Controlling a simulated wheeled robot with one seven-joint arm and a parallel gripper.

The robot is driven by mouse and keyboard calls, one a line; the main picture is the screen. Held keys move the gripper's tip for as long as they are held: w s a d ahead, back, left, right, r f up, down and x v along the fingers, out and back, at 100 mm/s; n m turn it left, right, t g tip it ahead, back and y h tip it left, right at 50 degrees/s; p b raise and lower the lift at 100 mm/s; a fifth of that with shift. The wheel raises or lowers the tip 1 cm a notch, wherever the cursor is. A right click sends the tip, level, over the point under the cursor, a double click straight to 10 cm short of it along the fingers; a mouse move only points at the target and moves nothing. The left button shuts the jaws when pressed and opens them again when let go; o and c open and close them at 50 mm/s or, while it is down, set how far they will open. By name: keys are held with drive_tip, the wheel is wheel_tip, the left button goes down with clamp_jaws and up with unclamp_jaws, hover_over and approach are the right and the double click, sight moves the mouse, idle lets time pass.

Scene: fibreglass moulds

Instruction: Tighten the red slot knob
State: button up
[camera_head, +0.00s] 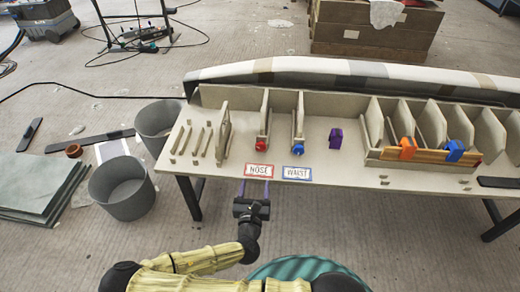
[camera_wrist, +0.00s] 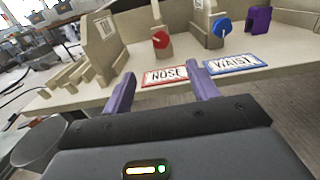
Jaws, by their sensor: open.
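The red slot knob (camera_head: 261,144) sits on the front of an upright divider on the mould bench, behind the red-bordered NOSE card (camera_head: 259,170). In the wrist view the red knob (camera_wrist: 160,40) shows above the NOSE card (camera_wrist: 165,75), with a pale mark on its face. My gripper (camera_head: 256,186) is open and empty in front of the bench's front edge, below the NOSE card. Its two purple fingers (camera_wrist: 160,88) stand apart on either side of that card in the wrist view. The knob is ahead of the fingertips and not touched.
A blue knob (camera_head: 300,148) stands right of the red one, behind the WAIST card (camera_head: 297,174). A purple block (camera_head: 336,138) sits further right. Orange and blue clamps (camera_head: 408,148) hold a wooden strip. Grey buckets (camera_head: 122,187) stand on the floor at left.

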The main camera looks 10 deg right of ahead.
sight(262, 149)
drive_tip(key=b+x, duration=0.2)
drive_tip(key=x, duration=1.5)
drive_tip(key=shift+s, duration=0.1)
drive_tip(key=c, duration=1)
drive_tip(key=shift+f, duration=0.1)
drive_tip(key=shift+m, duration=0.4)
drive_tip(key=m, duration=0.2)
drive_tip(key=shift+m, duration=0.3)
drive_tip(key=shift+s+d+f+m+p, duration=0.1)
drive_tip(key=shift+m+p, duration=0.1)
drive_tip(key=shift+m, duration=0.9)
drive_tip(key=shift+d+f+m+p, duration=0.1)
drive_tip(key=shift+m+p, duration=0.1)
drive_tip(key=shift+m, duration=0.9)
